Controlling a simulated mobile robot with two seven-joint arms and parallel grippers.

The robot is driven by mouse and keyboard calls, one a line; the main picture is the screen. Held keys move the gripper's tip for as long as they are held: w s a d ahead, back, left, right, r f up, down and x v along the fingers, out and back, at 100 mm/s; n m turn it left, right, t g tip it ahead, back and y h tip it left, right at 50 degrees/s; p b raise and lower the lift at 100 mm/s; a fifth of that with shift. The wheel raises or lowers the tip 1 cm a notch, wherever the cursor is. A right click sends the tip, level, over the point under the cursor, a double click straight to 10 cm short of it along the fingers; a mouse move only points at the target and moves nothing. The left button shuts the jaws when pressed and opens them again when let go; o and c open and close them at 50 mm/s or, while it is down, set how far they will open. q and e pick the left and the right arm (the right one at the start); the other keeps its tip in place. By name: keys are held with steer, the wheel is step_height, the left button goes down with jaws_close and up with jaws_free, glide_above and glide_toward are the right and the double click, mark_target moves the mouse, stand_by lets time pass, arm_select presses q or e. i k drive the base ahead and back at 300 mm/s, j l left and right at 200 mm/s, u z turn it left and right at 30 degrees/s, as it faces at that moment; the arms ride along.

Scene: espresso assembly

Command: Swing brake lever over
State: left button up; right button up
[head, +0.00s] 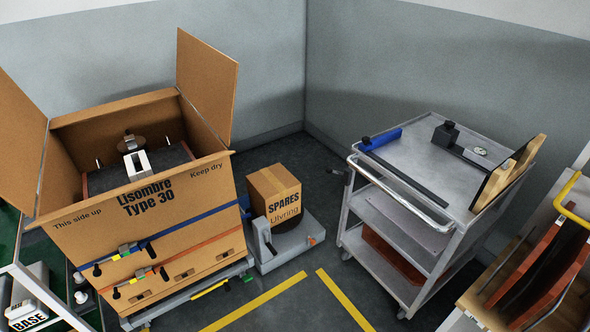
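Neither of my grippers shows in the head view. A yellow-green bar with black ends (210,288), which may be the brake lever, lies along the front edge of the grey wheeled base (173,303). The base carries a large open cardboard box (190,228) marked "Lisombre Type 30". Blue (195,219) and orange (200,245) straps with buckles run around the box. A grey and white machine part sits inside it. A small black knob (335,171) also shows beside the metal cart (420,150); I cannot tell whether it is a lever.
A small "SPARES" box (274,195) sits on a grey stand (295,243) between the large box and the cart. The cart's top holds a blue-handled bar (380,139), a black block (446,134) and a wooden-edged panel (508,172). Yellow floor lines (343,299) mark clear floor in front.

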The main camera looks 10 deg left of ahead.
mark_target(329, 171)
steer(key=i+j, duration=0.35)
steer(key=i, duration=0.15)
steer(key=i+j+u, duration=0.15)
steer(key=i+j, duration=0.2)
steer(key=i, duration=0.1)
